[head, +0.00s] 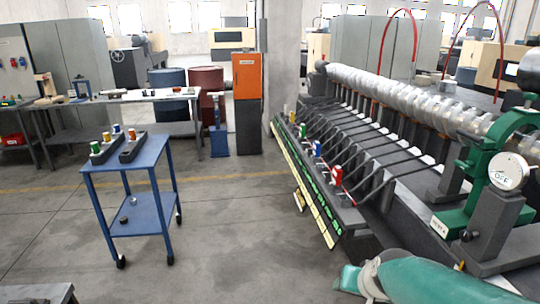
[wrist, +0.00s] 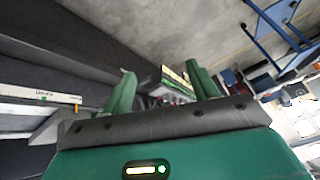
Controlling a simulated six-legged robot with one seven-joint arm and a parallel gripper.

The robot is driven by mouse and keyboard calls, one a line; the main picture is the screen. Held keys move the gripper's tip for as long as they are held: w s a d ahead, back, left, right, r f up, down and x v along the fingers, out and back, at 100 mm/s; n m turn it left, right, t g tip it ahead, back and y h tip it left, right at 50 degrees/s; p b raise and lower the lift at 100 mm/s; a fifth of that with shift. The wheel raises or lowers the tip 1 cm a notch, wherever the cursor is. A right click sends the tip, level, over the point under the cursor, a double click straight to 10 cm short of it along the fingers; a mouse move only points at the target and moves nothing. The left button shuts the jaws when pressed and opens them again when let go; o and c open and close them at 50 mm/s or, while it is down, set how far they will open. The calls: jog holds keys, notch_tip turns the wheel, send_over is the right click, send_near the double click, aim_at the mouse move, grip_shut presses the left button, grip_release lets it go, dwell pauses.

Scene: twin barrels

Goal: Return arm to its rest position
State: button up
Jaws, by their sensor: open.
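My gripper (wrist: 160,70) shows in the wrist view with its two green fingers apart. I see nothing held between them. Beyond the fingers are a dark machine side, a strip with yellow edges and the grey floor. In the head view a green rounded part with a pale grey joint, which looks like part of my arm, lies low at the bottom right, in front of the long machine (head: 400,150). The fingers cannot be made out clearly in the head view.
A green gauge stand with a white dial (head: 509,171) stands at the machine's near end. A blue cart (head: 140,160) with colored-capped items is at left; it partly shows in the wrist view (wrist: 275,40). An orange-topped cabinet (head: 248,100) stands behind. The floor (head: 235,240) between is clear.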

jog(key=s+a+r+n, duration=0.3)
jog(key=s+r, duration=0.6)
jog(key=s, duration=0.4)
jog(key=shift+a+g+h, duration=0.2)
jog(key=shift+g+h, duration=0.1)
jog(key=shift+c, duration=0.2)
jog(key=c, duration=0.5)
jog(key=shift+o, duration=0.2)
jog(key=shift+d, duration=0.15)
